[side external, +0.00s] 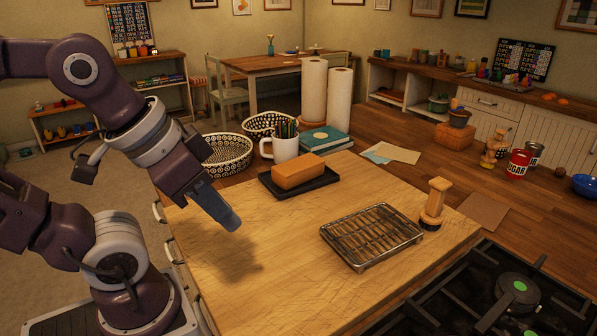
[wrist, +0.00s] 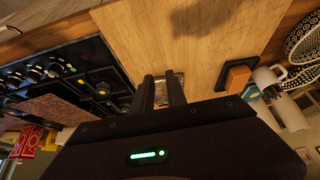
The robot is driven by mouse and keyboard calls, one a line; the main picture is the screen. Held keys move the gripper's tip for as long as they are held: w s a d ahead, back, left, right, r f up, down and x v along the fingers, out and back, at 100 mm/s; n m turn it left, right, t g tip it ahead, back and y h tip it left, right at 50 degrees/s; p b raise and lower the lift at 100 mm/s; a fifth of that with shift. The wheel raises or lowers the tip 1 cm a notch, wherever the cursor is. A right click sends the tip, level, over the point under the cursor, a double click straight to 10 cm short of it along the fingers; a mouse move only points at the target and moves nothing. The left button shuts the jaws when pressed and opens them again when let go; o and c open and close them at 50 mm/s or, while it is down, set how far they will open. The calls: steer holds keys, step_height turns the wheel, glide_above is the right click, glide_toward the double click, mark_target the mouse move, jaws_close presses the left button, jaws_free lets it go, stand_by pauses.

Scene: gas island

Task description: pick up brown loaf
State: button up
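The brown loaf (side external: 299,176) is a plain orange-brown block lying on a small black tray (side external: 322,184) at the back of the light wooden board. The loaf also shows in the wrist view (wrist: 238,79), to the right of my fingers. My gripper (side external: 232,222) hangs above the left part of the board, in front and to the left of the loaf and apart from it. In the wrist view my gripper (wrist: 162,90) has its two dark fingers apart with nothing held between them; the metal rack shows through the gap.
The metal rack (side external: 372,237) and a wooden mill (side external: 433,204) stand right of the loaf. Behind it are a white mug of pencils (side external: 285,148), teal books (side external: 326,138), paper rolls (side external: 314,92) and baskets (side external: 228,155). A gas hob (side external: 480,300) is front right. The board's front left is clear.

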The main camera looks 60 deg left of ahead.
steer(key=o, duration=1.1)
steer(key=w+a+n+t+y, duration=0.1)
steer(key=w+a+y, duration=0.2)
steer(key=w+a, duration=0.65)
steer(key=t, duration=0.3)
glide_toward(299, 168)
steer(key=v, duration=0.2)
steer(key=a+f+t, duration=0.2)
steer(key=a+f, duration=0.2)
steer(key=shift+h, duration=0.4)
steer(key=shift+s+a+f+t+h, duration=0.15)
steer(key=shift+s+f+t+h, duration=0.2)
steer(key=shift+t, duration=0.35)
steer(key=shift+w+f, duration=0.1)
steer(key=shift+w, duration=0.05)
steer(key=x, duration=1.1)
steer(key=shift+w, duration=0.45)
